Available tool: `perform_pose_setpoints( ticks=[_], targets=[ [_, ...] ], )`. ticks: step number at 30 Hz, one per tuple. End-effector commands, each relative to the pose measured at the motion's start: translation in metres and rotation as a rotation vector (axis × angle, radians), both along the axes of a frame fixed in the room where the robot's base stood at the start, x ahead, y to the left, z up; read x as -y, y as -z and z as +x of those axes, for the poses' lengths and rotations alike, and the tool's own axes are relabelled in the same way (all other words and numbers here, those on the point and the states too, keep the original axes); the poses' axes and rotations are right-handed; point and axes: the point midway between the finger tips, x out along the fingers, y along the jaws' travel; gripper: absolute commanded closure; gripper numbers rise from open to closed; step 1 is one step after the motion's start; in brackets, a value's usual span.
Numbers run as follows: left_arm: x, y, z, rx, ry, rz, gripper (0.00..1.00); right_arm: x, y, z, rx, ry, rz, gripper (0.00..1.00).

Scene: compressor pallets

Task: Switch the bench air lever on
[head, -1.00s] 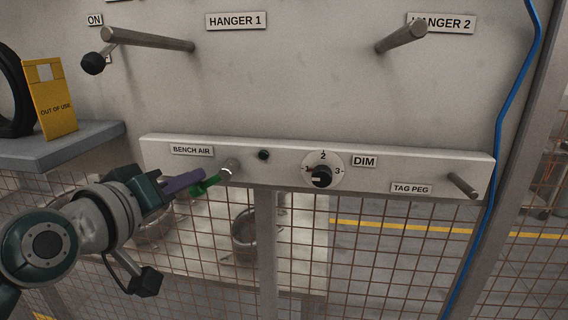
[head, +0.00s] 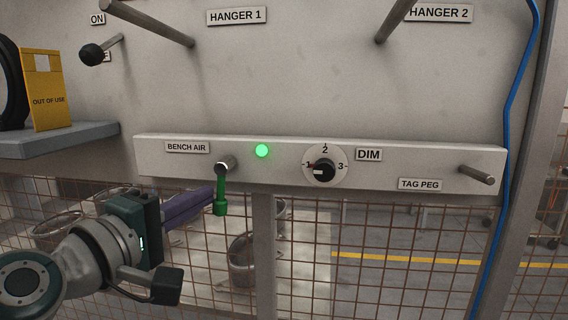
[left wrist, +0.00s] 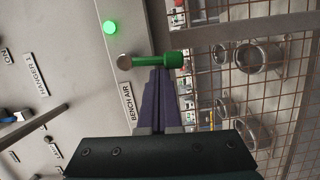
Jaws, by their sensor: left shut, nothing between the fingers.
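The bench air lever (head: 220,195) is a green handle on a grey pivot, under the BENCH AIR label (head: 187,147). It hangs almost straight down, and the lamp (head: 262,150) beside it glows green. My left gripper (head: 211,194) has purple fingers that are shut with nothing between them. Their tips are at the left side of the handle. In the left wrist view the fingertips (left wrist: 160,72) sit right beside the green lever (left wrist: 158,60); I cannot tell whether they touch it. The lit lamp (left wrist: 109,27) shows there too. My right gripper is not in view.
The same rail carries a DIM knob (head: 324,171) and a tag peg (head: 476,175). Hanger pegs (head: 150,24) and a black-knobbed lever (head: 93,54) stick out above. A yellow OUT OF USE sign (head: 48,90) stands on a shelf at left. Wire mesh lies below the rail.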

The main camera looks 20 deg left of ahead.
Motion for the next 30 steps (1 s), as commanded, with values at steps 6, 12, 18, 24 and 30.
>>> perform_pose_setpoints(
  ticks=[6,12,18,24,30],
  targets=[
    [0.0045,0.0036,0.001,0.022,0.002,-0.09,1.0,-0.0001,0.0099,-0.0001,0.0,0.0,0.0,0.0],
    [0.006,0.0031,0.0014,0.031,0.001,-0.125,1.0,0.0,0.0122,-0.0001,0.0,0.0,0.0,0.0],
    [0.0062,0.0026,0.0015,0.033,0.001,-0.133,1.0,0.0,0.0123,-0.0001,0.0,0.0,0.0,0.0],
    [0.0062,0.0025,0.0015,0.033,0.001,-0.131,1.0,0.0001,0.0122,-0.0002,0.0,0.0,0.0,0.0],
    [0.0061,0.0027,0.0025,0.033,0.001,-0.131,1.0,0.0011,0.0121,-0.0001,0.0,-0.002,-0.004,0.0]
  ],
)
